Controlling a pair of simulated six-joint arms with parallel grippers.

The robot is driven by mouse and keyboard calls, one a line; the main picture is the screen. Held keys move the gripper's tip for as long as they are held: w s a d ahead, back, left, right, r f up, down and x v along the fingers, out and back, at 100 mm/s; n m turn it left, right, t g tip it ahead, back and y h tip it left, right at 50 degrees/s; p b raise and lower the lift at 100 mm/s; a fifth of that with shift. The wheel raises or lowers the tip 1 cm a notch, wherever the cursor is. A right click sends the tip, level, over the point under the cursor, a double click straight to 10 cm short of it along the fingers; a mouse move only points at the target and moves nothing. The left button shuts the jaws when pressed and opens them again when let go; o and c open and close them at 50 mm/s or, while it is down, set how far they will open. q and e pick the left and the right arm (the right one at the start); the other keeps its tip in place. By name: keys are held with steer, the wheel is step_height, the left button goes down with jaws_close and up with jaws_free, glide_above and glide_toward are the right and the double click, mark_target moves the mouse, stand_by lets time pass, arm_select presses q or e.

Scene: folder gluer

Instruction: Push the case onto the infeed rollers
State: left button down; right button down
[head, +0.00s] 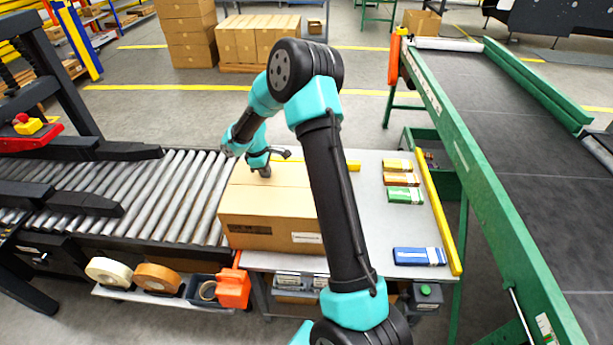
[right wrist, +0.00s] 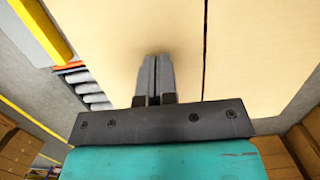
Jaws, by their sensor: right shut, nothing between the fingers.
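The case is a closed brown cardboard box (head: 266,210) on the left part of the grey table (head: 370,215). Its left side is at the right end of the infeed rollers (head: 185,185); I cannot tell whether it overlaps them. My right gripper (head: 264,173) is shut and empty, pointing down at the case top near its far side. In the right wrist view its closed fingers (right wrist: 154,80) are in front of the case's cardboard surface (right wrist: 185,40); contact is unclear. The rollers also show there at the left (right wrist: 92,88). My left gripper is not in view.
Small coloured cartons (head: 403,180) and a blue carton (head: 419,256) lie on the table's right side, beside a yellow rail (head: 438,210). A green-framed belt conveyor (head: 500,140) stands further right. Black machine arms (head: 85,202) reach over the rollers at left. Tape rolls (head: 157,277) sit below.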

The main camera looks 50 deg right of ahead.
steer(key=shift+a+f, duration=0.4)
steer(key=shift+f, duration=0.05)
stand_by(0.5)
steer(key=shift+w+r, duration=0.2)
steer(key=shift+r, duration=0.45)
steer(key=shift+d, duration=0.1)
steer(key=shift+r, duration=0.1)
steer(key=shift+w+a+r, duration=0.15)
steer(key=shift+a+r, duration=0.05)
steer(key=shift+r, duration=0.1)
steer(key=w+a, duration=0.6)
steer(key=w, duration=0.4)
steer(key=w+a, duration=0.7)
steer(key=w, duration=0.3)
steer(key=shift+w+a, duration=0.2)
steer(key=shift+w, duration=0.1)
